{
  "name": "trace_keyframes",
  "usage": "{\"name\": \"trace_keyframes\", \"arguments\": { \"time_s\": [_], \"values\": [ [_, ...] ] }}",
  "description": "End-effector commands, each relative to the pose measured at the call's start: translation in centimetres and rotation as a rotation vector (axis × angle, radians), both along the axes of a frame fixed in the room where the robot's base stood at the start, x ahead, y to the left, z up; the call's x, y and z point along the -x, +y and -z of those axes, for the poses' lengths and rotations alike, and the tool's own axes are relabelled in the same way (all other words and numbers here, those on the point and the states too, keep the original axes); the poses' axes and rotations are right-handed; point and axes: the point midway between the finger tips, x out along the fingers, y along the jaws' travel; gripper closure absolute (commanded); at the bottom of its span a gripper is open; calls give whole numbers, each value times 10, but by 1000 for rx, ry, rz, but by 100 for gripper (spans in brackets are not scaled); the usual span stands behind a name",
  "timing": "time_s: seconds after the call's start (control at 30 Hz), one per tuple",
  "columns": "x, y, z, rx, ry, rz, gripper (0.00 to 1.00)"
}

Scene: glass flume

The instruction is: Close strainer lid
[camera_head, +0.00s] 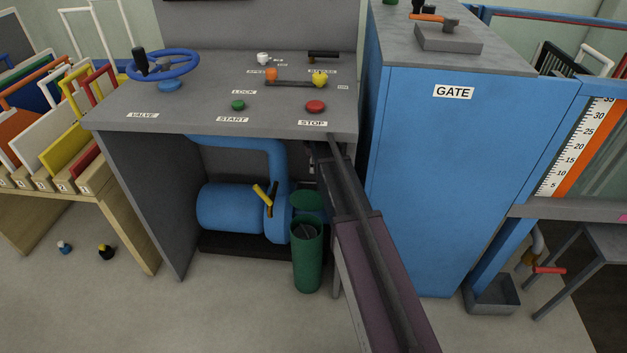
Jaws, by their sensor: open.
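The strainer (307,262) is an upright dark green cylinder on the floor, in front of the blue pump. Its mouth is open and shows a grey inside. Its green lid (307,201) stands raised behind the mouth, apart from the front rim. My arm reaches in from the lower right, past the strainer's right side. My gripper (312,164) shows only in part as small grey and black pieces under the console's front edge, above the lid and apart from it. It is open, and much of it is hidden by my arm and the shade.
The blue pump (228,207) with a yellow lever (263,194) lies left of the strainer. The grey console (180,115) overhangs it. The blue gate cabinet (440,180) stands to the right. Open floor (220,310) lies in front.

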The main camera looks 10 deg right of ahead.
Motion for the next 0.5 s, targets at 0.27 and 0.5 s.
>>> {"name": "trace_keyframes", "arguments": {
  "time_s": [0.27,0.5],
  "values": [
    [0,-1,3,0,0,0,43],
    [0,-1,14,0,0,0,43]
  ]
}}
